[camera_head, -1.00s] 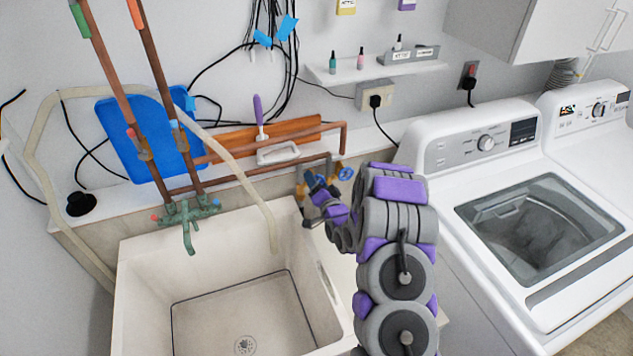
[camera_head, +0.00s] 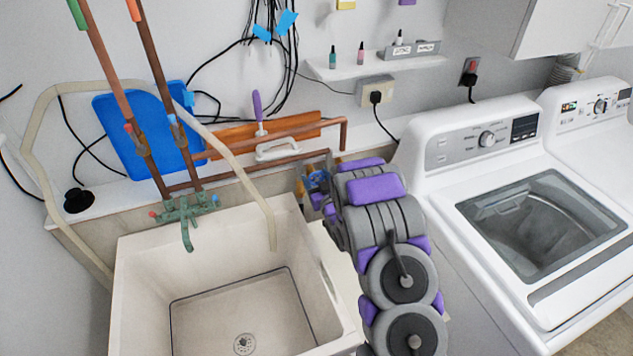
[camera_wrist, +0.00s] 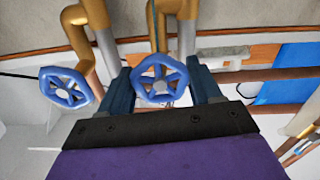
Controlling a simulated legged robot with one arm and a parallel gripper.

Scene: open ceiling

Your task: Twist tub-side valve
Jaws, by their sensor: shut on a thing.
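Two blue handwheel valves on brass fittings show in the wrist view. The tub-side valve (camera_wrist: 160,80) is in the middle, on the side of the blue board. The other blue valve (camera_wrist: 65,89) is to the left, apart from the fingers. My gripper (camera_wrist: 162,84) has one dark blue finger on each side of the tub-side valve and is shut on its wheel. In the head view my gripper (camera_head: 316,186) is at the wall behind the tub's right corner. My own arm hides most of the valves there.
A white utility tub (camera_head: 135,262) with a green faucet (camera_head: 184,213) stands left of my arm. A pale hose (camera_head: 265,200) hangs into it. Copper pipes (camera_head: 240,175) run along the wall. A washing machine (camera_head: 470,145) stands close on the right.

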